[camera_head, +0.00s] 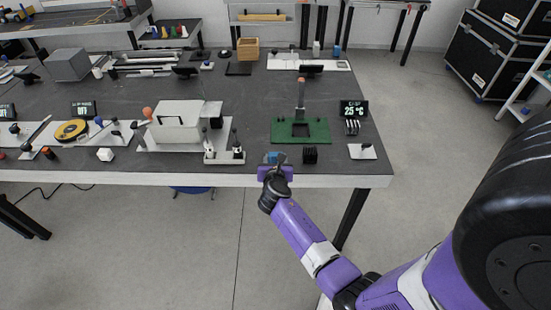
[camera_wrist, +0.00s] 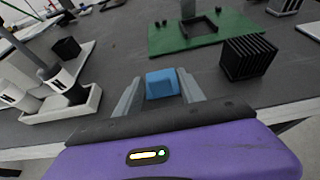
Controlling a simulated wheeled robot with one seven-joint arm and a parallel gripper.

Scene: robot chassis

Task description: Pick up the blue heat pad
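The blue heat pad (camera_wrist: 162,83) is a small blue block lying on the dark tabletop near its front edge. In the wrist view it shows between the two fingers of my gripper (camera_wrist: 159,90). A narrow gap shows beside the left finger; the right finger looks very close to the block, and I cannot tell whether it touches. My gripper is open around the block. In the head view my gripper (camera_head: 274,164) is at the table's front edge, and the heat pad (camera_head: 272,157) shows just beyond it, partly hidden.
A black finned block (camera_head: 310,155) stands just right of the pad, also in the wrist view (camera_wrist: 248,57). A green plate (camera_head: 300,140) with a post lies behind. A temperature display (camera_head: 354,109) stands at the right.

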